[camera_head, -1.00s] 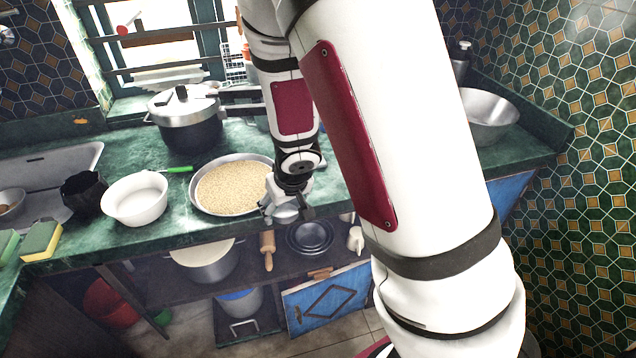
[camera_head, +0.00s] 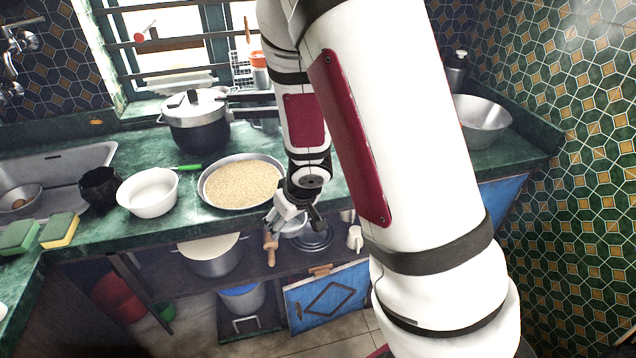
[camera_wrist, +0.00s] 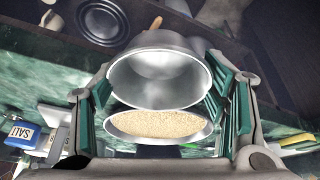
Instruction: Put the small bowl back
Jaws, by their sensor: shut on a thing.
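The small metal bowl (camera_wrist: 158,78) is between the green-padded fingers of my gripper (camera_wrist: 163,92) in the wrist view, its round opening facing the camera. In the head view my gripper (camera_head: 294,217) is shut on the bowl (camera_head: 294,229) at the counter's front edge, to the right of the grain pan. My fingers partly cover the bowl there. Behind it lies the open shelf under the counter; I cannot tell how far the bowl is from the shelf or its items.
A wide pan of grain (camera_head: 240,184) and a white bowl (camera_head: 150,192) stand on the green counter (camera_head: 190,226). Below, the shelf holds a pot (camera_head: 210,258), a rolling pin (camera_head: 270,249), stacked metal dishes (camera_head: 318,243) and a light mug (camera_head: 355,239). A blue door (camera_head: 328,298) is underneath.

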